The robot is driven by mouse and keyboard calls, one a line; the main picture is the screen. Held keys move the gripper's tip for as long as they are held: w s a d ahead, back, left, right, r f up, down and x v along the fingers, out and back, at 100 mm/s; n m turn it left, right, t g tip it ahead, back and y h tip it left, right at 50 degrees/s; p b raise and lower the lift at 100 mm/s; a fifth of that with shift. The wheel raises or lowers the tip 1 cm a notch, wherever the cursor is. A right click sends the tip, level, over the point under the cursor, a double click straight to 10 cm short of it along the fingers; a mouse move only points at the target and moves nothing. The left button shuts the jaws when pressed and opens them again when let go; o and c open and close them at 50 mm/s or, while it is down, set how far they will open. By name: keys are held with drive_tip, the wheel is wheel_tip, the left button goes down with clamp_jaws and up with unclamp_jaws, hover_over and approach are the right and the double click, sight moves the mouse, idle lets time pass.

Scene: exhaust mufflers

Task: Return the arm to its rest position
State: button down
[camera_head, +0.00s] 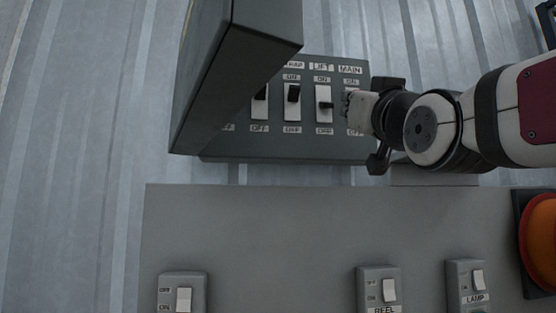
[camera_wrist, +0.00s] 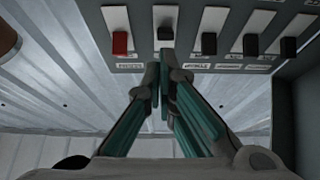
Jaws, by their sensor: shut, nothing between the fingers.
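My arm reaches in from the right in the head view, and my gripper (camera_head: 352,104) is in front of the MAIN switch of a dark switch box (camera_head: 285,150), hiding most of that switch. In the wrist view my gripper (camera_wrist: 162,70) is shut and empty, its fingertips together just below a black-lever switch (camera_wrist: 165,33). I cannot tell whether they touch the box. A red-lever switch (camera_wrist: 120,42) is to the left of the fingertips. The LIFT switch (camera_head: 324,104) is just left of my gripper in the head view.
The box's open dark lid (camera_head: 235,75) stands at the left, over part of the switch row. A grey panel (camera_head: 290,225) lies in front with a REEL switch (camera_head: 389,290), a LAMP switch (camera_head: 477,280) and an orange button (camera_head: 540,240). Corrugated metal lies behind.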

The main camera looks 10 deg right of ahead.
drive_tip(key=s+f+g, duration=0.3)
drive_tip(key=f+g, duration=0.3)
drive_tip(key=f, duration=1)
drive_tip(key=s+f+g, duration=0.3)
drive_tip(key=f+g, duration=0.3)
drive_tip(key=f, duration=1.1)
drive_tip(key=s+f+g, duration=1.1)
drive_tip(key=s+f, duration=0.8)
drive_tip(key=s, duration=0.4)
wheel_tip(320, 180, up, 33)
drive_tip(key=t+p, duration=0.3)
drive_tip(key=p, duration=2.8)
drive_tip(key=shift+s, duration=0.45)
